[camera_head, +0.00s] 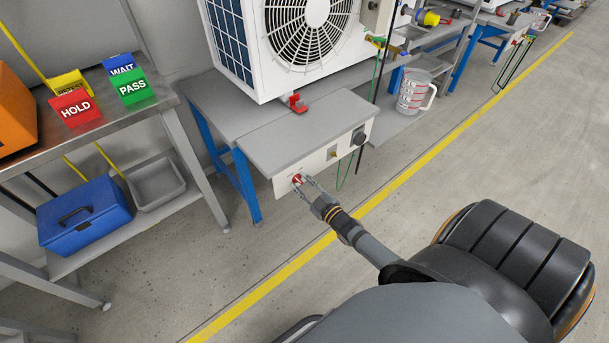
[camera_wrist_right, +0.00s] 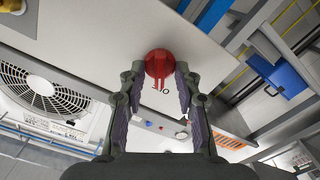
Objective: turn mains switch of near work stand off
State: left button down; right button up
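The near work stand (camera_head: 255,133) carries a box with a pale front panel. A red mains switch (camera_head: 297,179) sits at the left end of that panel. It shows as a round red knob in the right wrist view (camera_wrist_right: 159,64). My right gripper (camera_head: 304,182) is at the switch, its two fingers apart, one on either side of the knob. In the wrist view the fingertips (camera_wrist_right: 160,73) are close to the knob's edges; I cannot tell whether they touch it. The knob's exact setting is too small to read. My left gripper is not in view.
A white fan unit (camera_head: 290,35) stands on the near stand. A black knob (camera_head: 358,138) is at the panel's right end. A side table (camera_head: 150,100) with HOLD, PASS and WAIT signs stands left. A measuring jug (camera_head: 412,92) is behind. The floor beyond the yellow line is clear.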

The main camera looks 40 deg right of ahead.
jog(key=s+d, duration=0.1)
jog(key=s, duration=1.1)
